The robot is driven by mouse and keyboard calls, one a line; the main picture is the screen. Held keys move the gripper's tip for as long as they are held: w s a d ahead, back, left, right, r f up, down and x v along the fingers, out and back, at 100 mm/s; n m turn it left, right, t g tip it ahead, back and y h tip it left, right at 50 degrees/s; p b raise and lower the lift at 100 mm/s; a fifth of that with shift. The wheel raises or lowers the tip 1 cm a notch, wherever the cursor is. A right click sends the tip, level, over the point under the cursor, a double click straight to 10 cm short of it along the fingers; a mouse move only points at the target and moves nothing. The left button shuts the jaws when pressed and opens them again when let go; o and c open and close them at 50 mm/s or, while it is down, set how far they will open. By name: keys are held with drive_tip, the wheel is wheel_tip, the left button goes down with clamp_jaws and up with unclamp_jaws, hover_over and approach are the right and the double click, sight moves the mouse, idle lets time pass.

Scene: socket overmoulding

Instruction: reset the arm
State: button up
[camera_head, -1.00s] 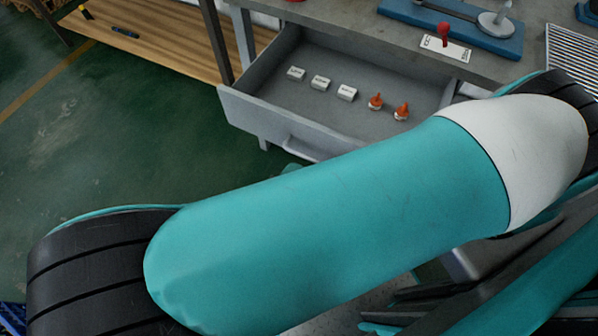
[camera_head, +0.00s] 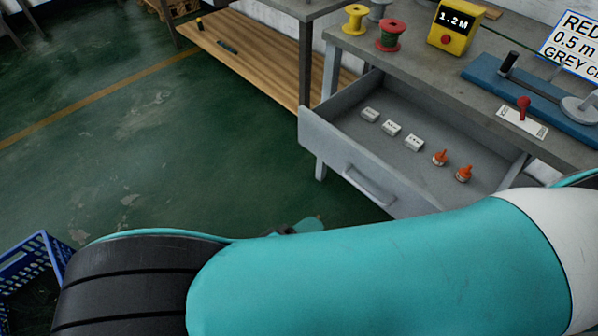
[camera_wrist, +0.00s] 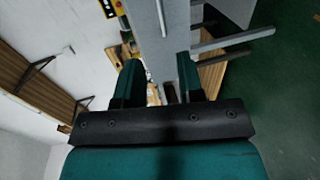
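My gripper (camera_wrist: 158,85) shows in the wrist view with its two teal fingers spread apart and nothing between them. Past the fingers, the grey front of the workbench drawer (camera_wrist: 152,30) appears sideways. In the head view my teal arm crosses the lower part of the picture, and the gripper itself is mostly hidden behind it. The open grey drawer (camera_head: 345,160) holds several small white boxes (camera_head: 391,128) and two orange-topped pieces (camera_head: 440,157).
The grey workbench (camera_head: 425,62) carries spools (camera_head: 390,36), a yellow 1.2M display (camera_head: 454,25) and a blue lever fixture (camera_head: 530,95). A wooden shelf (camera_head: 255,65) stands behind. A blue crate (camera_head: 40,255) is at lower left. The green floor at left is clear.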

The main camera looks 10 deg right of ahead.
drive_tip(key=w+d+r+g+y+p, duration=0.25)
drive_tip(key=r+g+y, duration=0.25)
drive_tip(key=r, duration=0.4)
drive_tip(key=w+d+r+g+y+p, duration=0.2)
drive_tip(key=w+r+g+y+p, duration=0.15)
drive_tip(key=r, duration=0.65)
drive_tip(key=s+r+y+p, duration=0.1)
drive_tip(key=s+r+y, duration=0.1)
drive_tip(key=r, duration=0.3)
drive_tip(key=s+d+r+y, duration=0.1)
drive_tip(key=s+r+y, duration=0.1)
drive_tip(key=r+y, duration=0.2)
drive_tip(key=s+d+r+n+y+p, duration=0.1)
drive_tip(key=s+r+y, duration=0.1)
drive_tip(key=r, duration=0.5)
drive_tip(key=shift+s+d+r+t+y+p, duration=0.15)
drive_tip(key=shift+s+r+t+y+p, duration=0.25)
drive_tip(key=shift+y, duration=0.25)
drive_tip(key=shift+w+d, duration=0.1)
